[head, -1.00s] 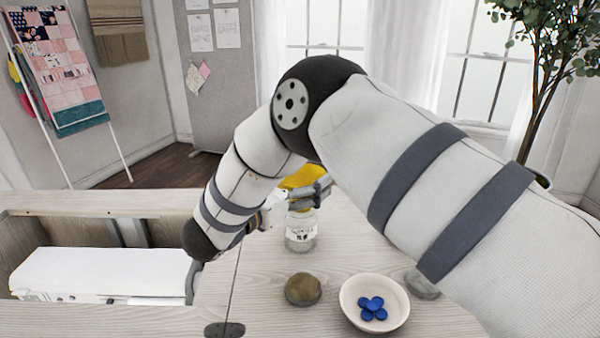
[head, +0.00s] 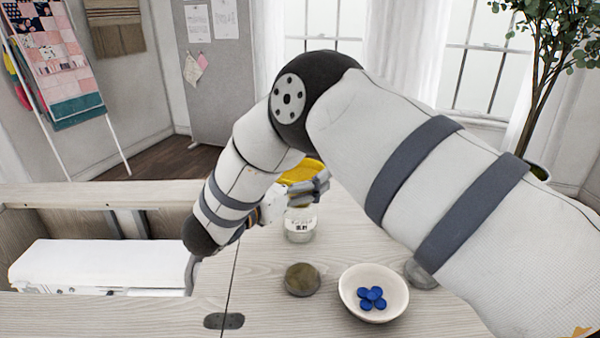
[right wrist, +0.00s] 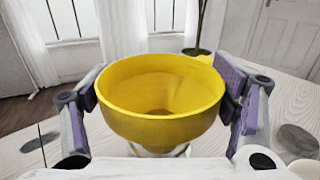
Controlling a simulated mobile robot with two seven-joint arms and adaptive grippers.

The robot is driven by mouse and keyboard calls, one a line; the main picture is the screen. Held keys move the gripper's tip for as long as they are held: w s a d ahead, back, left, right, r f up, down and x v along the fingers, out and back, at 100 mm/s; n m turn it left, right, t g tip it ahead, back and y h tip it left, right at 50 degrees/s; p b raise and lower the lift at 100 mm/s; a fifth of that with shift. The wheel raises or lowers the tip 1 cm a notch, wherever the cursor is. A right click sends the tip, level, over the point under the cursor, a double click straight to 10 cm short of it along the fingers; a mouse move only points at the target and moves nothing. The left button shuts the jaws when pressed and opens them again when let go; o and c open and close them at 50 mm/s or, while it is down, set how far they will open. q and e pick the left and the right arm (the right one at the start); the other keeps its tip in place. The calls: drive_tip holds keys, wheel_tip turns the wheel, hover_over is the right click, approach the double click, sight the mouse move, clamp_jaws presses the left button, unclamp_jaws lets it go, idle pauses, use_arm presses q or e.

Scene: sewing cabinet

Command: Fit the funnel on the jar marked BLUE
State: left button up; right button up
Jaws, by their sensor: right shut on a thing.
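The yellow funnel (head: 300,172) is held by my right gripper (head: 314,188), with a finger on each side of it. The funnel is upright, wide mouth up, and fills the middle of the right wrist view (right wrist: 160,85). A clear glass jar (head: 299,236) with a white label stands on the table directly below the funnel. The label's writing is too small to read surely. My gripper hides the funnel's lower end and the jar's mouth, so I cannot tell whether the spout is inside the jar. My left gripper is out of view.
A white bowl (head: 346,292) with several blue buttons (head: 372,297) and a round brownish object (head: 303,280) are in front of the jar. Another glass object (head: 421,274) is partly behind my right arm. A white sewing machine (head: 100,265) lies in the cabinet opening at left.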

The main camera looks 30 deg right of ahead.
drive_tip(key=shift+f, duration=0.25)
idle(0.3)
drive_tip(key=o, duration=1)
drive_tip(key=shift+a, duration=0.1)
